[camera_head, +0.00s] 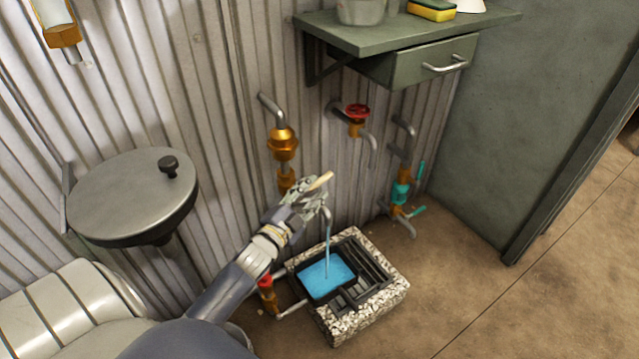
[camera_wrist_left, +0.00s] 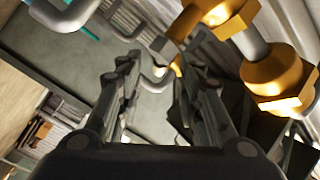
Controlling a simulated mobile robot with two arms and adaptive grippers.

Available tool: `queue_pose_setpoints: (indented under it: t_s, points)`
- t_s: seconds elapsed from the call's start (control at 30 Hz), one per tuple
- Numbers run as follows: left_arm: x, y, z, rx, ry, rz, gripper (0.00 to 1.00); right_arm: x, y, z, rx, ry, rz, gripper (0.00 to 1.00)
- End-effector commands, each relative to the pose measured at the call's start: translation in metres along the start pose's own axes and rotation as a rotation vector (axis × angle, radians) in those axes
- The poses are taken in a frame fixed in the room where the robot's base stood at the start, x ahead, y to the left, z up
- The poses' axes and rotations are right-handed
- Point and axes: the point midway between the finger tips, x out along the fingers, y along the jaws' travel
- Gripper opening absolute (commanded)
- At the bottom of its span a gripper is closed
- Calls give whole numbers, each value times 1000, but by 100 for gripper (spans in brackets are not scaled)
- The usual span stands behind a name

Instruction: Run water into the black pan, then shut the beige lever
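The beige lever (camera_head: 320,181) sticks up beside my left gripper's fingers in the head view. A blue stream of water (camera_head: 327,235) falls from the spout below it into the black pan (camera_head: 352,291). Blue water covers much of the pan's inside. My left gripper (camera_head: 311,195) is at the lever and hides part of the tap. In the left wrist view the fingers (camera_wrist_left: 165,85) stand apart, with no clear grip on anything. Whether a finger touches the lever I cannot tell. My right gripper is not in view.
The pan sits on a dark grate in a speckled stone basin (camera_head: 373,304). A red-handled tap (camera_head: 357,114) and a teal-handled tap (camera_head: 403,190) are to the right. A green shelf (camera_head: 400,36) overhangs them. A round metal lid (camera_head: 130,200) is at left.

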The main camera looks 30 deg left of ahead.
Motion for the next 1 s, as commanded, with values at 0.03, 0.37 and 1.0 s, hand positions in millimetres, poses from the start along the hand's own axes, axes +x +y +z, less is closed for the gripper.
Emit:
queue_pose_setpoints:
  t_s: [0.03,0.37,1.0]
  points:
    - [9,1,0,0,2,-1,34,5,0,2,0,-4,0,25]
    - [43,1,0,-1,0,1,34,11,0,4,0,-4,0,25]
    - [46,1,0,-2,-1,1,0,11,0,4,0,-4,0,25]
